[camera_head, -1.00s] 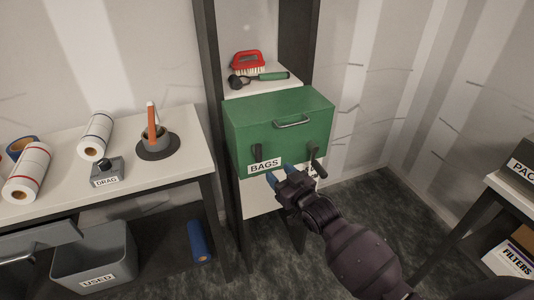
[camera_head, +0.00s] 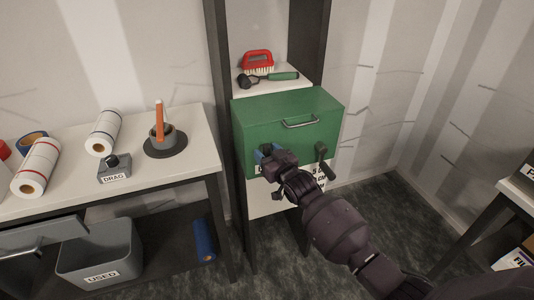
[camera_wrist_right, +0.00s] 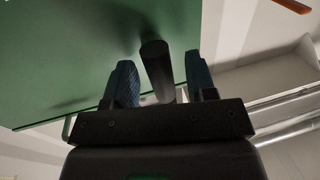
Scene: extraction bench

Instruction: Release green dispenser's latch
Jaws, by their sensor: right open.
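The green dispenser (camera_head: 290,125) sits in the dark-framed rack, with a metal handle (camera_head: 300,124) on its front. A dark latch (camera_head: 324,162) shows at the right of its front. My right gripper (camera_head: 266,152) is at the left part of the front and covers the left latch and most of the label in the head view. In the right wrist view, the dark, rod-like left latch (camera_wrist_right: 157,70) stands between the two blue fingers (camera_wrist_right: 163,84) in front of the green face. The fingers are open, with a gap visible on each side of the latch. My left gripper is not in view.
A red brush (camera_head: 258,63) and a green-handled tool (camera_head: 270,79) lie on the shelf above. At left, a white table (camera_head: 190,150) holds rolls and a holder, with a grey bin (camera_head: 100,250) below. Another table (camera_head: 511,186) stands at right.

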